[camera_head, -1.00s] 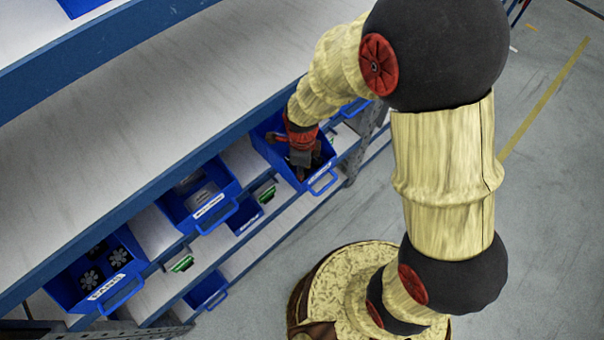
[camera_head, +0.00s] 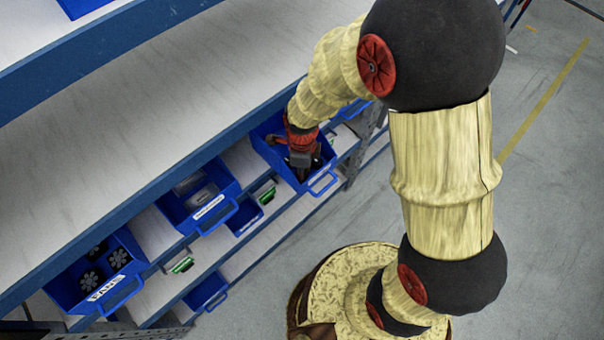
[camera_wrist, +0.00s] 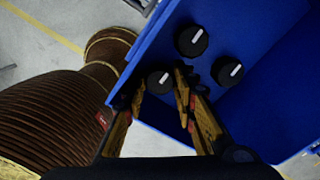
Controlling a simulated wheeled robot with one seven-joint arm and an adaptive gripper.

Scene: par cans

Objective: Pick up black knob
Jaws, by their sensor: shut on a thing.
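Three round black knobs with white marker lines show in the wrist view. One black knob (camera_wrist: 160,81) sits between my gripper's fingertips, and my gripper (camera_wrist: 159,86) is shut on it. The other two, an upper knob (camera_wrist: 191,41) and a right knob (camera_wrist: 228,71), lie apart from the fingers in the blue bin (camera_wrist: 275,105). In the head view my gripper (camera_head: 303,166) points down into this bin (camera_head: 272,160) at the right end of the row. The knobs cannot be made out there.
A middle blue bin (camera_head: 172,213) holds pale boxes. Grey floor (camera_head: 545,220) is open at the right.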

